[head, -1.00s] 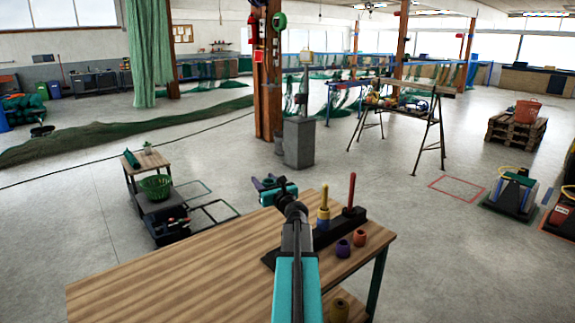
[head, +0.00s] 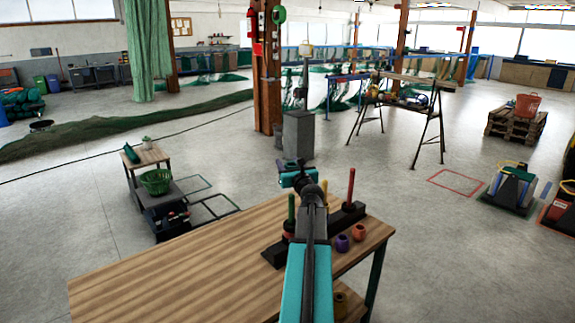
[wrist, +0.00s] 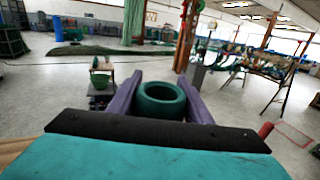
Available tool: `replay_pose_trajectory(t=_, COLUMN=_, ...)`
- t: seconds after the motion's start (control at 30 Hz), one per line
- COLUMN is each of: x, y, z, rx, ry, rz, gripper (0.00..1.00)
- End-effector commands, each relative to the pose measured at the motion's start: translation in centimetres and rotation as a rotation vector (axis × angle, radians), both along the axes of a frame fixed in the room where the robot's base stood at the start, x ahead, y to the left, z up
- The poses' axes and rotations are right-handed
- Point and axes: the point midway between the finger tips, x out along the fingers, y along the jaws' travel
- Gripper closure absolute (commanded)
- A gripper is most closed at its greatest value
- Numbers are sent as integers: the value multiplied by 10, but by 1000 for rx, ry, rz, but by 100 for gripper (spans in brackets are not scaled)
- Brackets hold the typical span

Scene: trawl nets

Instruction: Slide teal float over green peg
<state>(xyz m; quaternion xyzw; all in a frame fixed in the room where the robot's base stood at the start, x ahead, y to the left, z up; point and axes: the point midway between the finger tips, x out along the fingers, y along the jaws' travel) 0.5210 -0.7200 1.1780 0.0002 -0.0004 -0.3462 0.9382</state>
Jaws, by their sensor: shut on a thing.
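My gripper (head: 292,174) is shut on the teal float (wrist: 158,101), a dark teal ring with its hole facing up, held between two purple fingers in the wrist view. In the head view, the float (head: 290,163) is small and partly hidden by the hand. The green peg (head: 291,207) stands upright at the left end of the black peg base (head: 273,257), lower in the picture than the float. A dark reddish piece sits at its foot. The float is apart from the peg. The green peg does not show in the wrist view.
The red peg (head: 350,188) and a yellow peg (head: 323,188), partly behind my arm, share the base. The table's left part is clear.

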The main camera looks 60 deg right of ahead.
Motion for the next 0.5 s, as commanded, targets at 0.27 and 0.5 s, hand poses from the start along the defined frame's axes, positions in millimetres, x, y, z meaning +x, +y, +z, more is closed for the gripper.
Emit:
replay_pose_trajectory(t=0.27, x=0, y=0, z=-12, rx=0, ry=0, rz=1, gripper=77)
replay_pose_trajectory(t=0.5, x=1, y=1, z=-23, rx=0, ry=0, rz=1, gripper=77)
